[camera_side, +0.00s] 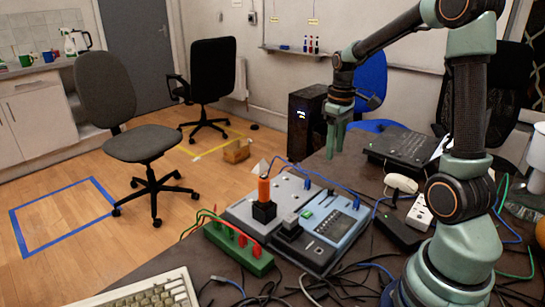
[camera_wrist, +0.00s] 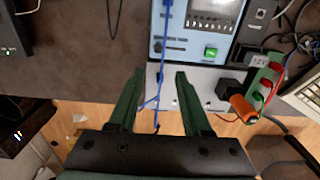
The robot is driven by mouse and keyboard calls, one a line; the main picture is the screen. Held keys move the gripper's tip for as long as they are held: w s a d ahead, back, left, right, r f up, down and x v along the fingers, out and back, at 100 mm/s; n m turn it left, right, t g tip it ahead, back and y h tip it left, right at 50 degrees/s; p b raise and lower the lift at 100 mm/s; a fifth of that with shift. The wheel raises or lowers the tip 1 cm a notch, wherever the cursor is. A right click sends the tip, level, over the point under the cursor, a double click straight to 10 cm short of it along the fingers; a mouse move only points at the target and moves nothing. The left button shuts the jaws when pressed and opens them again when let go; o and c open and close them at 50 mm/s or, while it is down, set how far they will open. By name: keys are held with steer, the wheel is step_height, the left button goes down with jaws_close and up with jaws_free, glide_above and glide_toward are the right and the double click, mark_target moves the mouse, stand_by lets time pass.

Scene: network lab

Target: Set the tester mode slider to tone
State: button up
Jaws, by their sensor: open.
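The tester (camera_side: 338,226) is a flat blue-and-grey unit on the dark table, with a display and a green button; its panel also shows at the top of the wrist view (camera_wrist: 172,40). An orange handle (camera_side: 264,189) stands upright from a black base on the grey part; it also shows in the wrist view (camera_wrist: 243,108). I cannot tell which part is the mode slider, and its labels are too small to read. My gripper (camera_side: 334,153) is above the table behind the tester, apart from it. In the wrist view its fingers (camera_wrist: 155,76) are open and empty.
A green block with red plugs (camera_side: 238,247) sits at the tester's front left. A blue cable (camera_side: 300,172) runs over the tester and crosses between my fingers in the wrist view. A keyboard (camera_side: 145,292), black adapter (camera_side: 402,230) and loose cables crowd the table.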

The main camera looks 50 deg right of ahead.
mark_target(331, 188)
steer(key=f, duration=1.2)
steer(key=shift+d+f, duration=0.25)
jaws_close()
stand_by(1.1)
